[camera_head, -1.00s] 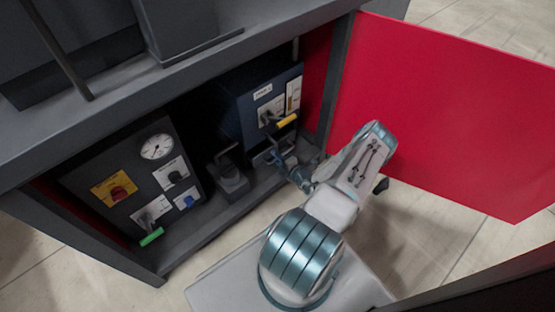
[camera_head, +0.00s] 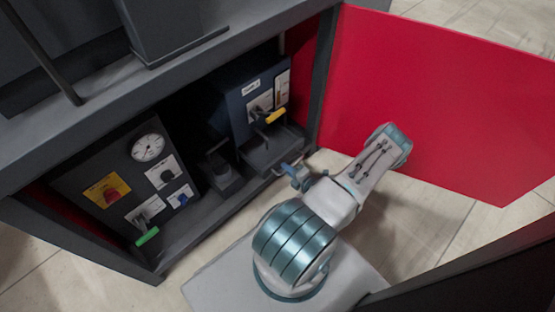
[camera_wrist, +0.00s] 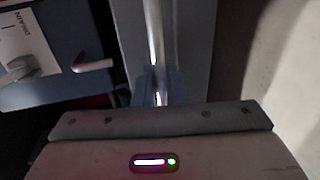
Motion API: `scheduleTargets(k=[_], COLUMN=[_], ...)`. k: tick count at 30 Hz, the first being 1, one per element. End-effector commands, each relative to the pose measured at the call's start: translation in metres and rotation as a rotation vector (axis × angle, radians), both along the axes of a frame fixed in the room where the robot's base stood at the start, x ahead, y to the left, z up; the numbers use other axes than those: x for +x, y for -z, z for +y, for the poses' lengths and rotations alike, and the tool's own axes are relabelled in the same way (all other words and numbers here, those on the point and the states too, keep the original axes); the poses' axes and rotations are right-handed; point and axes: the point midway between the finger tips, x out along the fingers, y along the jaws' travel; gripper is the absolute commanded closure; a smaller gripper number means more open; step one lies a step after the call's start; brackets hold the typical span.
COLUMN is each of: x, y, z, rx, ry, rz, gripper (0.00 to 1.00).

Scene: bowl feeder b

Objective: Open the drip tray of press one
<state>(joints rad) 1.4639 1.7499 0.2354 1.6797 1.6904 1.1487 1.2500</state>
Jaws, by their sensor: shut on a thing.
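The blue press (camera_head: 236,105) stands at the right inside the open cabinet. Its dark drip tray (camera_head: 262,158) sticks out from below it toward the cabinet's front, its shallow inside in view. My gripper (camera_head: 284,170) is at the tray's front edge, shut on the tray's handle; the fingers are small in the head view and the grip is partly hidden. In the wrist view a shiny metal bar (camera_wrist: 158,70) runs down to my gripper's body. The press's blue panel with a DRAIN label (camera_wrist: 35,30) shows at the left there.
A red door (camera_head: 440,100) stands open at the right, beside my arm. A dark panel with a gauge (camera_head: 148,147), switches and a green-handled lever (camera_head: 147,236) is at the left. A small dark block (camera_head: 220,172) stands between. A yellow-tipped lever (camera_head: 275,116) projects above the tray.

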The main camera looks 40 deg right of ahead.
Motion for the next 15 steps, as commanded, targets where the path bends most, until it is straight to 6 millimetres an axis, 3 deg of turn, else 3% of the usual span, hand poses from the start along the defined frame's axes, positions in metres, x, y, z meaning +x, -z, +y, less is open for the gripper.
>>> scheduleTargets(k=[11, 12, 13, 15], x=[-0.0074, -0.0073, -0.0072, -0.0071], y=[0.0002, 0.0001, 0.0001, 0.0001], z=[-0.0011, -0.0011, -0.0011, -0.0009], rx=[0.001, 0.001, 0.001, 0.001], ry=[0.002, 0.002, 0.002, 0.002], rz=[0.0, 0.0, 0.0, 0.0], gripper=[1.0, 0.81, 0.73, 0.73])
